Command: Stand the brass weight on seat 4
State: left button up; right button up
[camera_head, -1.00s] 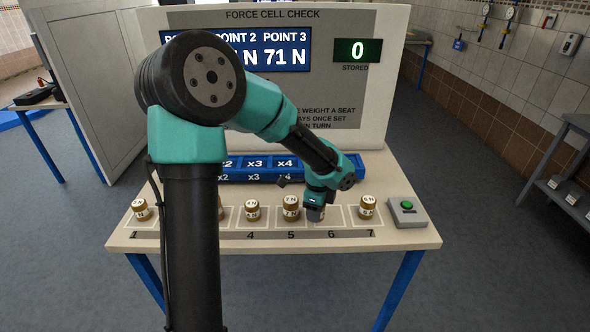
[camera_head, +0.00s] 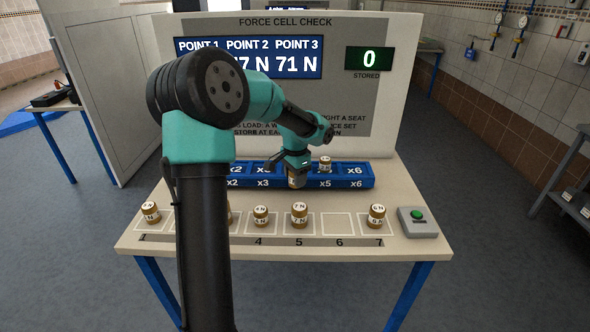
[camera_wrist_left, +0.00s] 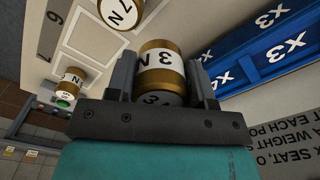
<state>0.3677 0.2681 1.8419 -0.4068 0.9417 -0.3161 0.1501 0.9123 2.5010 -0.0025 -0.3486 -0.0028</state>
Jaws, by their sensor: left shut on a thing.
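My left gripper (camera_head: 297,166) is shut on a brass weight (camera_head: 297,180) with a white band, which reads 3 N in the left wrist view (camera_wrist_left: 161,68). The weight is upright at the blue block (camera_head: 245,182), where it covers the front x4 label. I cannot tell whether it touches the block. The block's x2, x3, x5 and x6 labels show. Another brass weight (camera_head: 325,165) stands on the block at x5. On the table, a weight (camera_head: 261,216) stands in the square numbered 4. My right gripper is not in view.
More weights stand in squares 1 (camera_head: 150,212), 5 (camera_head: 299,215) and 7 (camera_head: 376,215); another is partly hidden by my arm. Square 6 (camera_head: 338,224) is empty. A green-button box (camera_head: 418,222) sits at the right. The panel (camera_head: 370,110) rises behind the block.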

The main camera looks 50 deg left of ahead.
pick_arm(q)
jog(key=w+a, duration=0.3)
jog(key=a, duration=0.1)
jog(key=w+a+f, duration=0.1)
jog(key=w+a, duration=0.6)
jog(key=a, duration=0.1)
jog(key=shift+w+f, duration=0.2)
jog(key=shift+f, duration=0.05)
jog(key=shift+f, duration=1.75)
jog(key=shift+f, duration=0.15)
jog(key=o, duration=1.1)
notch_tip(320, 180, up, 12)
jog(key=shift+d+r, duration=0.1)
jog(key=shift+r, duration=0.05)
